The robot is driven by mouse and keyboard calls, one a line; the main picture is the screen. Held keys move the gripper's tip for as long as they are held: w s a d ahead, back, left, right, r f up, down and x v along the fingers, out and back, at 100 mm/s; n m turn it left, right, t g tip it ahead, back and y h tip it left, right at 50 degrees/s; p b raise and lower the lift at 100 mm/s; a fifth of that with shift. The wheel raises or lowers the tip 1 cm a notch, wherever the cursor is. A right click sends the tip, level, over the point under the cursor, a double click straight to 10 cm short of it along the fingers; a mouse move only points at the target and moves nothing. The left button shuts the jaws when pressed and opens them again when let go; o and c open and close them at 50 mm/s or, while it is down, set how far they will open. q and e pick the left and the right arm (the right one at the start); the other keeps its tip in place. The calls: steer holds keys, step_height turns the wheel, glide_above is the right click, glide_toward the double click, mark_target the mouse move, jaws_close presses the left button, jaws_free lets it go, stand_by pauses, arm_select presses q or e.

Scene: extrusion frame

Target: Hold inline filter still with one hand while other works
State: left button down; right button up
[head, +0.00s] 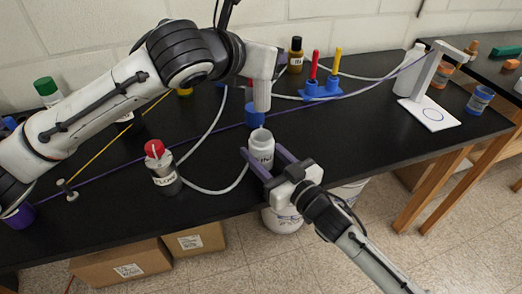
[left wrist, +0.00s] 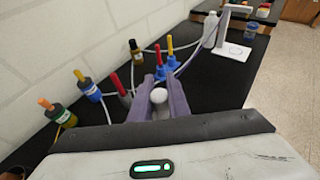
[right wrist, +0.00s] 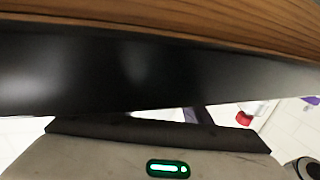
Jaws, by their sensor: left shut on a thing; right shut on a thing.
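A white open-topped cylinder with a dark-lettered label (head: 261,150), possibly the inline filter, stands upright near the table's front edge. My right gripper (head: 272,168) is shut on it, a purple finger on each side. My left gripper (head: 262,95) points down just behind it. In the left wrist view its purple fingers (left wrist: 159,103) are shut on a small white round-topped piece (left wrist: 159,96). In the head view a blue part (head: 255,117) shows below the left fingers; how it joins the held piece is hidden. The right wrist view hides the right fingertips' grasp.
A red-capped labelled bottle (head: 163,168) stands left, with pale tubing (head: 215,190) running toward the cylinder. A purple line (head: 350,90) crosses the table. Blue holders with red and yellow sticks (head: 322,88) and a white stand (head: 428,115) are behind. The right front tabletop is clear.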

mark_target(269, 98)
arm_select(q)
steer(key=shift+f, duration=4.85)
steer(key=c, duration=1.6)
jaws_free()
steer(key=shift+s+a+r, duration=0.1)
steer(key=v, duration=1.1)
steer(key=shift+s+a+r, duration=0.15)
steer(key=shift+s+r, duration=0.05)
steer(key=shift+s, duration=0.15)
arm_select(e)
steer(key=o, duration=1.2)
